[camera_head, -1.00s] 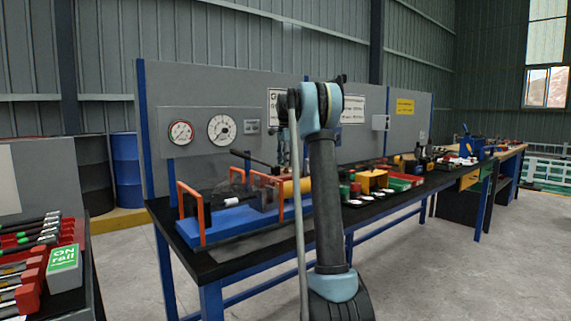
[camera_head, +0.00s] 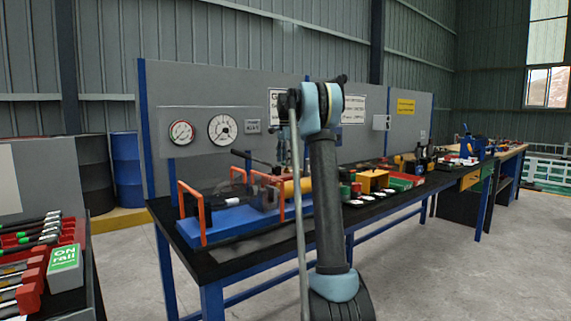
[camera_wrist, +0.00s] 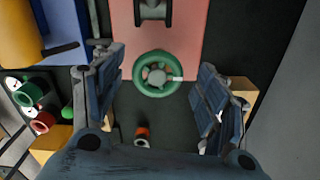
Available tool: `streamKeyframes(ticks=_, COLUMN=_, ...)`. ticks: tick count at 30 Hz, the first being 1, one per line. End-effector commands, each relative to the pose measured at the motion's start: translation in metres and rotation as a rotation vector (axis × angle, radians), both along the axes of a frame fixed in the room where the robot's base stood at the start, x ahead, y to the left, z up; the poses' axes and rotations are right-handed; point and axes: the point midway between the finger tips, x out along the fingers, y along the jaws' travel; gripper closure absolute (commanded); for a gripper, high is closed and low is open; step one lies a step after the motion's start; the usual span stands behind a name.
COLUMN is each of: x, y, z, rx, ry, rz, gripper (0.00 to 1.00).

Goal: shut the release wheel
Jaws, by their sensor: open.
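The release wheel (camera_wrist: 157,73) is a green ring with a grey hub and a small pale mark on its right side. It lies over the edge of a pink-red plate in the wrist view. My gripper (camera_wrist: 155,95) is open, with its two dark padded fingers on either side of the wheel. The fingers appear apart from the wheel, with nothing between them gripped. In the head view my arm hides the wheel and the gripper.
A blue-based rig with orange guard frames (camera_head: 202,218) and a yellow cylinder (camera_head: 297,187) stands on the bench. Two gauges (camera_head: 222,130) hang on the panel behind. In the wrist view, green and red round parts (camera_wrist: 28,95) lie at left and a small orange-topped part (camera_wrist: 142,133) lies below the wheel.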

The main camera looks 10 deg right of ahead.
Motion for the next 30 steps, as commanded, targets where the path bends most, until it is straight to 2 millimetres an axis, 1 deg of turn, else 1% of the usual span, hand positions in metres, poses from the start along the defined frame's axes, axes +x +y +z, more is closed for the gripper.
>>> streamKeyframes(ticks=5, x=0.0, y=0.0, z=0.026, rx=0.0, ry=0.0, rz=0.0, gripper=0.33)
streamKeyframes(ticks=12, x=0.001, y=0.0, z=0.069, rx=0.0, ry=0.0, rz=0.0, gripper=0.33)
streamKeyframes(ticks=18, x=0.002, y=0.0, z=0.096, rx=0.001, ry=0.0, rz=0.0, gripper=0.33)
streamKeyframes(ticks=24, x=0.002, y=0.001, z=0.109, rx=0.001, ry=0.0, rz=0.0, gripper=0.33)
streamKeyframes(ticks=30, x=0.002, y=0.001, z=0.112, rx=0.001, ry=0.0, rz=0.0, gripper=0.33)
